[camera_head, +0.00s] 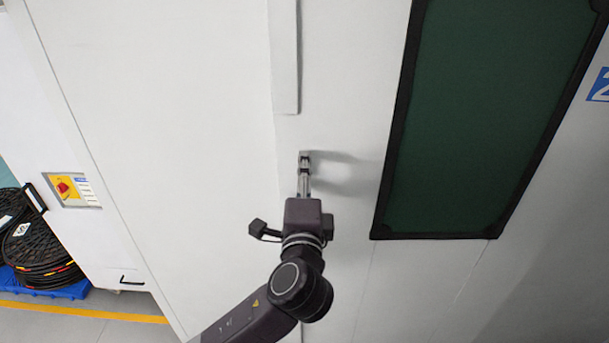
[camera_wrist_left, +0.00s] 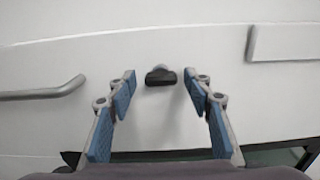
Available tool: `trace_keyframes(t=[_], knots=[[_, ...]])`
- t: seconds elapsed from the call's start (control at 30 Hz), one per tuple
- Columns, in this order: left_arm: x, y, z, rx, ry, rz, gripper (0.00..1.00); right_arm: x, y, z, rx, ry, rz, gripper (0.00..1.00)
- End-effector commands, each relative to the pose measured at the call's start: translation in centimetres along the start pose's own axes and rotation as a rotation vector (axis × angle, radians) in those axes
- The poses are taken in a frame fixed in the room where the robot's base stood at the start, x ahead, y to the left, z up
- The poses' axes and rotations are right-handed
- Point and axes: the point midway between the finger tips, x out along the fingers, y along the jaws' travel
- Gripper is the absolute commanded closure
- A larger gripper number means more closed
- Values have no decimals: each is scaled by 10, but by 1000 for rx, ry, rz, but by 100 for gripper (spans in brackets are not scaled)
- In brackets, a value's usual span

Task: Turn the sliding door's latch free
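The latch (camera_wrist_left: 160,75) is a small dark knob with a lighter base on the white door panel (camera_wrist_left: 135,50). In the left wrist view it sits between and just beyond the fingertips, apart from both. My left gripper (camera_wrist_left: 159,92) is open, with blue-padded fingers on either side of the latch. In the head view my left gripper (camera_head: 305,165) reaches up to the white panel (camera_head: 345,130), left of the dark green window (camera_head: 490,110). The latch cannot be made out there behind the gripper. My right gripper is not in view.
A raised white strip (camera_head: 285,55) runs above the gripper. A grey bar handle (camera_wrist_left: 40,93) shows in the wrist view. A red switch on a yellow plate (camera_head: 66,187) and coiled black cables (camera_head: 38,250) are at the left, beside a yellow floor line (camera_head: 85,312).

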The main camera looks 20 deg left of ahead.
Motion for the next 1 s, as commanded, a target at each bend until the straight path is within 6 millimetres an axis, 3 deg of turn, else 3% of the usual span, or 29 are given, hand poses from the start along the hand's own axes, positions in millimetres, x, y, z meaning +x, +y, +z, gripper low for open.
trace_keyframes(t=[0.2,0.33,0.7,1.0], knots=[[-1,-1,0,-2,0,-1,54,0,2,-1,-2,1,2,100],[-12,0,-1,-2,2,1,54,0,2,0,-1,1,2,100],[-87,1,-1,-4,3,3,54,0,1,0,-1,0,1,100],[-119,0,0,-1,0,1,54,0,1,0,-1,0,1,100]])
